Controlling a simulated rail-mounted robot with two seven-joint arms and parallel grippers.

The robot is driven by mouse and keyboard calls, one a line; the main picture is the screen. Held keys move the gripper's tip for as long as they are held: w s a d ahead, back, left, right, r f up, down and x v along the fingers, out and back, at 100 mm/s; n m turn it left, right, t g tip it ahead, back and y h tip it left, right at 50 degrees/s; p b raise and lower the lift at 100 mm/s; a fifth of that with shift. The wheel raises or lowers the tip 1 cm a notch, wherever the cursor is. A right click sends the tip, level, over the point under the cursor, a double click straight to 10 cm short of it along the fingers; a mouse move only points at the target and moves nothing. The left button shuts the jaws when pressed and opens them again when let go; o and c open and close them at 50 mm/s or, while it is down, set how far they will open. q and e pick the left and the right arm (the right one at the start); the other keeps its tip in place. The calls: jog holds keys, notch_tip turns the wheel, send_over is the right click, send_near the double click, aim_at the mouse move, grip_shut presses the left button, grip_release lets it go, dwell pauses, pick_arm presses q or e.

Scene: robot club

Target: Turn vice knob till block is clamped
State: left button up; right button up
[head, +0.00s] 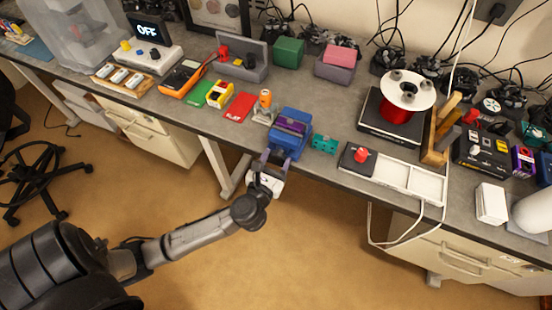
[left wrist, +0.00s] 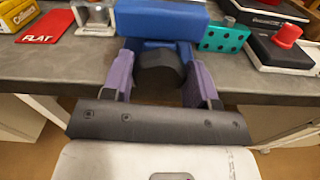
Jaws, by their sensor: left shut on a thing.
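The blue vice (head: 291,140) stands at the front edge of the grey workbench, and its blue body (left wrist: 160,22) fills the top middle of the left wrist view. A purple block (head: 291,125) sits between its jaws; I cannot tell how tightly. The dark round vice knob (left wrist: 160,70) faces me off the bench edge. My left gripper (head: 272,161) reaches up from the front. In the left wrist view its two purplish fingers (left wrist: 160,80) stand on either side of the knob, shut on it. My right gripper is not in view.
A teal perforated piece (head: 324,144) lies right of the vice, with a red button box (head: 358,158) beyond. Left are an orange-topped holder (head: 264,107) and a red FLAT card (head: 239,108). A wire spool (head: 398,105) stands at the back right. Floor in front is clear.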

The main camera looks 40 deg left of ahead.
pick_arm(q)
jog(key=shift+r+m+p, duration=0.2)
jog(key=shift+m+p, duration=0.2)
jog(key=shift+p, duration=0.25)
jog(key=m+p, duration=0.9)
jog(key=p, duration=0.2)
jog(key=shift+d+p, duration=0.2)
jog(key=shift+p, duration=0.1)
jog(key=m+p, duration=0.1)
jog(key=m, duration=0.1)
jog(key=m+p, duration=0.3)
jog(key=shift+w+f+m, duration=0.1)
jog(key=shift+f+m, duration=0.15)
jog(key=shift+m, duration=0.15)
jog(key=shift+f+m+p, duration=0.25)
jog(key=shift+m+p, duration=0.85)
jog(key=shift+m, duration=0.7)
jog(key=o, duration=0.9)
